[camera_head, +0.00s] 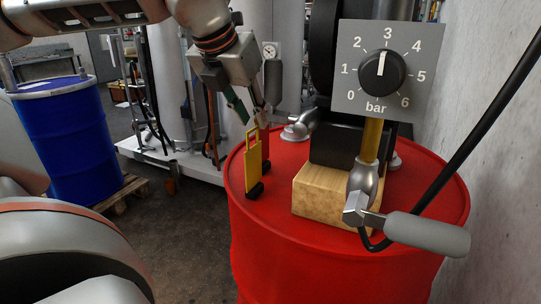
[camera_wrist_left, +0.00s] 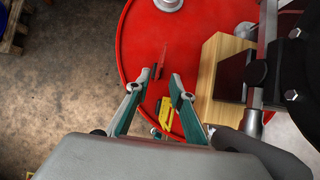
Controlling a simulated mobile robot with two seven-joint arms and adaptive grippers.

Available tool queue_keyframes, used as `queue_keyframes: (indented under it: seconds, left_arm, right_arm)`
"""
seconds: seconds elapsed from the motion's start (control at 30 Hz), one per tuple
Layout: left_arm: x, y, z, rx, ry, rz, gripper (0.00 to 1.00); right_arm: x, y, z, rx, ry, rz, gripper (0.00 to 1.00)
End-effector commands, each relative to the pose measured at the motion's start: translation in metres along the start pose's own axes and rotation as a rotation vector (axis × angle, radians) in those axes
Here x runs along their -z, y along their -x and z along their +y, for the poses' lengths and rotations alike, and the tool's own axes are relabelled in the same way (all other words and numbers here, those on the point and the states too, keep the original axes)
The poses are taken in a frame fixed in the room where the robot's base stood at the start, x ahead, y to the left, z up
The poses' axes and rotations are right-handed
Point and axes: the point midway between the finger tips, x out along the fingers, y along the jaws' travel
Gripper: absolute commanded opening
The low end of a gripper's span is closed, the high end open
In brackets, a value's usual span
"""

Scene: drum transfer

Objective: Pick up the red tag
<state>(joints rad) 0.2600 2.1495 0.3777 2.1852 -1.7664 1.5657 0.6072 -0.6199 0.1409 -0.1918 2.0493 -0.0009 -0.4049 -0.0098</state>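The red tag (camera_wrist_left: 154,72) shows in the left wrist view as a narrow red piece on the red drum top, just beyond the fingertips. In the head view the red tag (camera_head: 265,140) stands behind a yellow tag (camera_head: 253,166) and is partly hidden by it. My left gripper (camera_head: 256,114) points down above the tags. In the left wrist view it (camera_wrist_left: 156,86) is open, with nothing seen held between its fingers. The yellow tag (camera_wrist_left: 166,113) shows between the fingers there, nearer the camera. My right gripper is not in view.
The red drum (camera_head: 330,265) also carries a wooden block (camera_head: 318,193) and a valve with a grey handle (camera_head: 430,235), right of the tags. A bar dial plate (camera_head: 350,95) rises above them. A black hose crosses at right. A blue drum (camera_head: 65,140) stands at left.

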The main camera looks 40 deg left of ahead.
Motion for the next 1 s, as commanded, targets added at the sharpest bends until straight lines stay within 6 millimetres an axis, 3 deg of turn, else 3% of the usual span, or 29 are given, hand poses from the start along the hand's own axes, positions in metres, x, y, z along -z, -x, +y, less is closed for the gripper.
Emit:
queue_keyframes:
  seconds: [0.5,0.83,0.93,1.0]
  left_arm:
    - [-0.003,-0.064,0.000,0.001,0.000,0.007,0.23]
    - [-0.004,-0.070,0.000,0.001,-0.001,0.003,0.23]
    - [-0.004,-0.070,0.000,0.001,-0.001,0.003,0.00]
    - [-0.003,-0.070,0.000,0.001,-0.001,0.004,0.00]
  right_arm:
    - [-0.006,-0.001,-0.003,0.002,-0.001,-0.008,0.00]
    - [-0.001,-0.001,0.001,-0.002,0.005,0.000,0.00]
    - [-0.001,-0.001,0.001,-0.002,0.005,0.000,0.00]
    - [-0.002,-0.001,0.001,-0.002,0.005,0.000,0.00]
